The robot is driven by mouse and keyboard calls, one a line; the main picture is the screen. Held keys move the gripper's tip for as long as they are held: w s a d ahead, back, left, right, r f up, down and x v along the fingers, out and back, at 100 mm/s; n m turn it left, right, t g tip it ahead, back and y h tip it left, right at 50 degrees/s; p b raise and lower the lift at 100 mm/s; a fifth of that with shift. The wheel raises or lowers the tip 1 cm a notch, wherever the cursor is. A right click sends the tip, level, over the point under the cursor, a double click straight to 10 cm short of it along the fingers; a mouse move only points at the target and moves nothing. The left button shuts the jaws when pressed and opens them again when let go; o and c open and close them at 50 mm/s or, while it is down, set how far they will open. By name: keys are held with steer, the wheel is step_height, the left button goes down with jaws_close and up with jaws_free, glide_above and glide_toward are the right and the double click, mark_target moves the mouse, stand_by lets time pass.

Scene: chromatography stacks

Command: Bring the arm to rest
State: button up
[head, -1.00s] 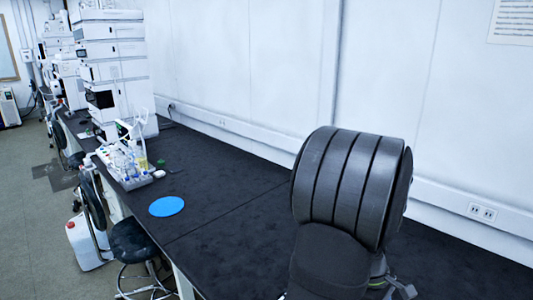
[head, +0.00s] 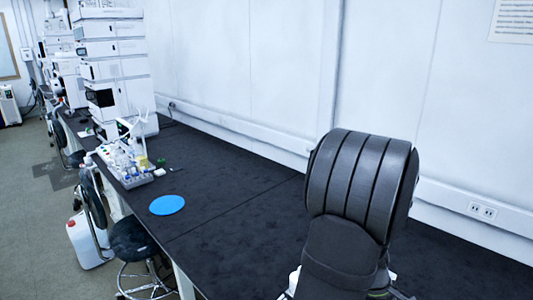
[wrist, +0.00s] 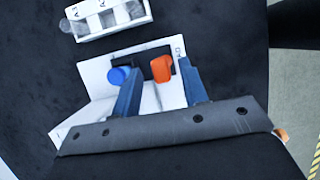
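In the wrist view, the two blue fingers of my gripper (wrist: 158,68) stand apart, with nothing visibly clamped between them. Beyond and below them is a white holder (wrist: 95,78) with a blue round cap (wrist: 119,76) and an orange cap (wrist: 161,68). The orange cap shows in the gap between the fingers; I cannot tell how far it lies below them. In the head view, my dark arm (head: 360,190) stands over the right part of the bench and hides my gripper.
A white rack with labelled slots (wrist: 108,16) lies past the holder. On the black bench (head: 240,195) are a blue disc (head: 167,205), a tray of bottles (head: 128,175) and stacked white instruments (head: 112,65). The bench between disc and arm is clear. A wall runs behind.

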steer(key=v, duration=1.5)
steer(key=x, duration=1.6)
steer(key=shift+s+f, duration=0.1)
steer(key=shift+f, duration=0.25)
steer(key=w+a, duration=1.1)
steer(key=v, duration=1.7)
steer(key=shift+d, duration=0.2)
